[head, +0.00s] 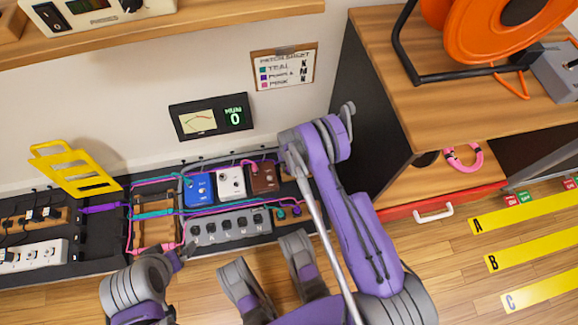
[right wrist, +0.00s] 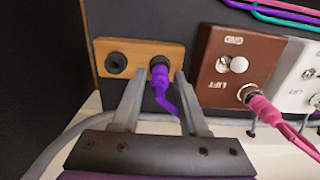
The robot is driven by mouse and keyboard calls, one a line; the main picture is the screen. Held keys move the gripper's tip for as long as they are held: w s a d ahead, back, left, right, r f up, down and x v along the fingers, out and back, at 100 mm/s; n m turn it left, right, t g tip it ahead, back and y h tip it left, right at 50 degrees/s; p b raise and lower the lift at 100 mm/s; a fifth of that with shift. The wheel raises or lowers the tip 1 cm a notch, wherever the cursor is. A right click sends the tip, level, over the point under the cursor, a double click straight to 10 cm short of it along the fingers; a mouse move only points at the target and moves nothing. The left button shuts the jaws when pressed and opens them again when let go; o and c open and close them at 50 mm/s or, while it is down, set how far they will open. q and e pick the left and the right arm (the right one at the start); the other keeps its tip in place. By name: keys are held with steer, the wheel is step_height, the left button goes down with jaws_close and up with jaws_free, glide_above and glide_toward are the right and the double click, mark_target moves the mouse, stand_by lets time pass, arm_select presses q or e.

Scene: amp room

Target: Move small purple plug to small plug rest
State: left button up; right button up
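In the right wrist view, a small purple plug (right wrist: 160,78) sits upright in the right-hand hole of a small wooden block (right wrist: 138,47), apparently the small plug rest. The block's left-hand hole (right wrist: 116,63) is empty. My right gripper (right wrist: 158,88) is open, with one finger on each side of the purple plug and visible gaps beside it. The plug's purple cable runs between the fingers. In the head view, my right arm largely covers this spot, right of the brown pedal (head: 263,177). My left gripper (head: 184,251) is low at the left; its opening is unclear.
Blue (head: 199,188) and white (head: 231,183) pedals stand left of the brown one. A grey switch unit (head: 230,225) lies in front, with teal, purple and pink cables around it. In the right wrist view, a pink plug (right wrist: 262,104) sits in the brown pedal, close to my right gripper.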

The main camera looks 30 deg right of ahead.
steer(key=shift+o, duration=1)
step_height(320, 180, up, 10)
steer(key=p, duration=0.2)
steer(key=shift+p, duration=0.35)
steer(key=shift+r, duration=0.45)
